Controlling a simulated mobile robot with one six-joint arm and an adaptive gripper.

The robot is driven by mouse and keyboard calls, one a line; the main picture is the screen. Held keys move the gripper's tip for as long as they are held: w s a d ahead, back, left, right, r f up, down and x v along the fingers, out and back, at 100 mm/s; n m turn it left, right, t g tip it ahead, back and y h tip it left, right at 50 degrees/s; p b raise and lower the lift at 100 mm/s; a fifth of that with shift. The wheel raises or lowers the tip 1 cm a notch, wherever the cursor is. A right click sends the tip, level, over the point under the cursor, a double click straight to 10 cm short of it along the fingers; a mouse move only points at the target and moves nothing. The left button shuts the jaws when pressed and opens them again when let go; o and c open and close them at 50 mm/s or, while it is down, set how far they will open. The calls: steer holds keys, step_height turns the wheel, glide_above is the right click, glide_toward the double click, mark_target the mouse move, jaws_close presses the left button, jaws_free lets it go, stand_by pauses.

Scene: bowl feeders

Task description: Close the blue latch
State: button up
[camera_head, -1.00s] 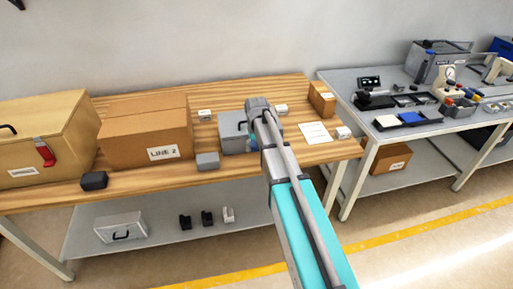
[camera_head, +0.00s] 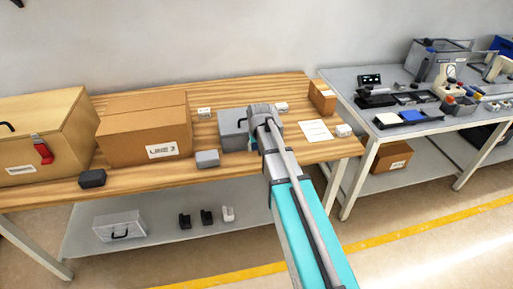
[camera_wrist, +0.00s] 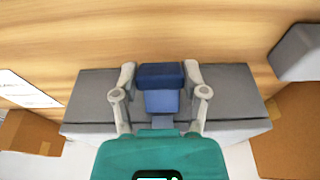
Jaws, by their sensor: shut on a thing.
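A grey box (camera_head: 231,124) stands on the wooden bench, partly hidden behind my arm in the head view. In the wrist view the same grey box (camera_wrist: 92,100) spans the middle of the picture. The blue latch (camera_wrist: 160,75) is at the middle of the box, with a dark blue upper part and a lighter blue part below. My gripper (camera_wrist: 161,78) has one finger on each side of the latch and is shut on it. In the head view my arm hides the latch and the fingertips.
A small grey block (camera_head: 207,159) lies left of the grey box, with a large cardboard box (camera_head: 146,130) beyond. A white sheet (camera_head: 315,131) and a small carton (camera_head: 322,97) lie to the right. A wooden case with a red latch (camera_head: 43,150) stands far left.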

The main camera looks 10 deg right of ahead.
mark_target(255, 154)
step_height(255, 154, down, 2)
steer(key=t+b, duration=0.3)
steer(key=shift+s+f+b, duration=0.15)
steer(key=shift+f+b, duration=0.05)
steer(key=shift+b, duration=0.1)
steer(key=f+t+b, duration=0.1)
steer(key=t+b, duration=0.1)
steer(key=b, duration=0.1)
steer(key=w+t+b, duration=0.1)
steer(key=t+b, duration=0.1)
steer(key=b, duration=0.1)
steer(key=shift+f, duration=0.4)
steer(key=t+b, duration=0.1)
steer(key=b, duration=0.1)
steer(key=w+f+t+b, duration=0.1)
steer(key=t+b, duration=0.1)
steer(key=b, duration=0.1)
steer(key=shift+w+t, duration=0.15)
steer(key=shift+t, duration=0.15)
steer(key=t+b, duration=0.1)
steer(key=b, duration=0.2)
steer(key=shift+w+t, duration=0.3)
steer(key=shift+w, duration=0.05)
steer(key=shift+w+r+t, duration=0.15)
steer(key=shift+t, duration=0.15)
steer(key=o, duration=1.2)
steer(key=shift+c, duration=0.2)
steer(key=shift+r+p, duration=0.25)
steer(key=shift+p, duration=0.3)
